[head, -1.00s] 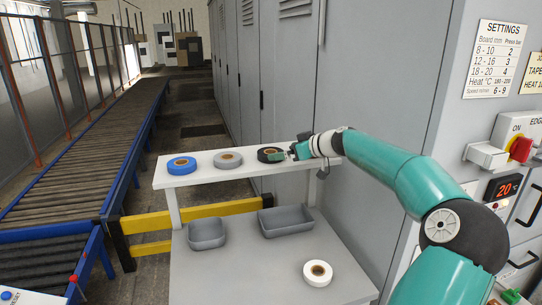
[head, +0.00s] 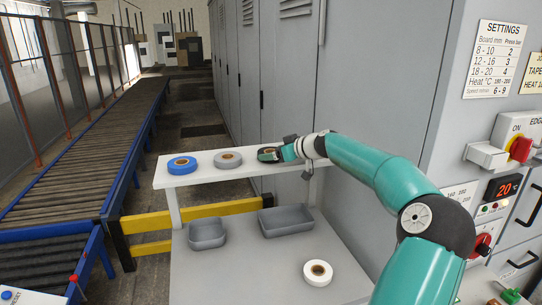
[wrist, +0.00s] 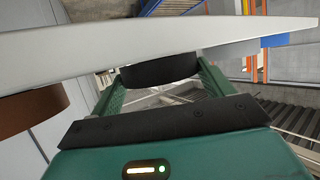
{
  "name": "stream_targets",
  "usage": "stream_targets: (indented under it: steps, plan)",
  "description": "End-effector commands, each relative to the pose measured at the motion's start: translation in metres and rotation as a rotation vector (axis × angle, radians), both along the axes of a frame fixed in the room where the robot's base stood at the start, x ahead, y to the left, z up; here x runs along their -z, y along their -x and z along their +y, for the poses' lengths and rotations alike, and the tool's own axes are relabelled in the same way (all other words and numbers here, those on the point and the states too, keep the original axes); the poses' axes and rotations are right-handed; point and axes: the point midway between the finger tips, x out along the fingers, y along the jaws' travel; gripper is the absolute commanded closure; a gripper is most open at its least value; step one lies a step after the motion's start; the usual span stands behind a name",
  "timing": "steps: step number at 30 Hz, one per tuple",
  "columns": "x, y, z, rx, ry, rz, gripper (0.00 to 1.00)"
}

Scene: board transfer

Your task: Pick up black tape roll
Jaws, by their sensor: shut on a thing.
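I cannot tell whether the roll still touches the shelf.
A grey roll (head: 228,159) and a blue roll (head: 182,165) lie left on the same shelf. Below are two grey trays (head: 207,236) (head: 288,222) and a white roll (head: 318,272) on the table. Grey cabinets (head: 375,80) stand close behind; a roller conveyor (head: 90,130) runs at left.

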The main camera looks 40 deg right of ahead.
Motion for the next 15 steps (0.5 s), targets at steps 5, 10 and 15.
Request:
stream_targets:
  steps: [5,10,15]
  plan:
    - [-0.001,0.0,0.0,0.0,0.0,0.0,0.45]
    - [-0.008,0.0,0.0,0.0,0.002,-0.001,0.45]
    - [-0.028,0.0,0.0,0.001,0.003,-0.002,0.45]
